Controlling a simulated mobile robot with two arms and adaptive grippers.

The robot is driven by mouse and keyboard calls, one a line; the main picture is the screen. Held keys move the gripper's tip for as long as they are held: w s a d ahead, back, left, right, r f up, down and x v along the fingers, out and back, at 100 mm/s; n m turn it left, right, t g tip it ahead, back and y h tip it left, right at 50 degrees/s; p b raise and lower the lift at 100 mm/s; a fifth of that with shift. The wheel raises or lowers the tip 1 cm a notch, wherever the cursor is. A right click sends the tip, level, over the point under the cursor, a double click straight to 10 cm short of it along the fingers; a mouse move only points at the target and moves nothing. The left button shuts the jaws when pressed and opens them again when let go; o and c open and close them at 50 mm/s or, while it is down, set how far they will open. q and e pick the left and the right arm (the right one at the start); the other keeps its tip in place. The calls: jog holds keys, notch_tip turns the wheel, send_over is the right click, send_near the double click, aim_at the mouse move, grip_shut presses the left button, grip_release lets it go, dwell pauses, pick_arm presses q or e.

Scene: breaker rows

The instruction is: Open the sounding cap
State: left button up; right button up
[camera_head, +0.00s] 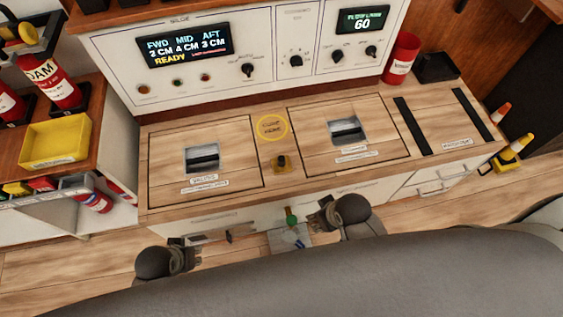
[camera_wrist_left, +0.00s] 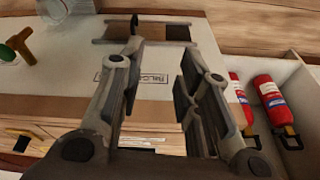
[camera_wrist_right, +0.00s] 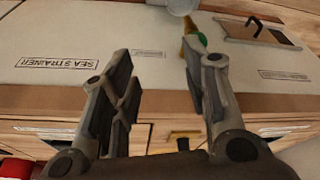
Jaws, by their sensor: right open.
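A round yellow-ringed plate (camera_head: 271,127) with a small unreadable label, possibly the sounding cap, lies flat on the wooden counter between two framed hatches. A small brass-and-black fitting (camera_head: 282,162) stands just in front of it. My right gripper (camera_head: 322,216) is open and empty, low in front of the counter, apart from the plate. In the right wrist view its fingers (camera_wrist_right: 163,80) are spread. My left gripper (camera_head: 193,254) is farther left, also low and apart from the counter top. In the left wrist view its fingers (camera_wrist_left: 155,80) are spread with nothing between them.
Left hatch (camera_head: 224,137) and right hatch (camera_head: 374,132) have recessed handles. A green-topped valve (camera_head: 291,217) stands low between my grippers. A display panel (camera_head: 185,45) reads READY. A yellow tray (camera_head: 57,142) and extinguishers are left; a red bin (camera_head: 401,58) stands behind.

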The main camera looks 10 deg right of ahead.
jog(key=w+a+r+n+g+y+b, duration=0.1)
jog(key=w+a+r+n+y+b, duration=0.1)
jog(key=w+a+r+n, duration=0.45)
jog(key=w+a+r+n+y+b, duration=0.1)
jog(key=w+a+r+n+b, duration=0.15)
jog(key=a+n, duration=0.75)
notch_tip(320, 180, up, 3)
jog(key=n+g+h, duration=0.2)
jog(key=n+h, duration=0.2)
jog(key=n, duration=0.9)
send_over(281, 157)
notch_tip(281, 157, down, 6)
jog(key=shift+s+f+b, duration=0.1)
jog(key=shift+s+b, duration=0.05)
jog(key=shift+b, duration=0.5)
jog(key=shift+f+b, duration=0.65)
jog(key=shift+f, duration=1.7)
pick_arm(q)
jog(key=v, duration=0.6)
jog(key=shift+a+t, duration=0.2)
jog(key=shift+t, duration=0.2)
jog(key=shift+r, duration=0.15)
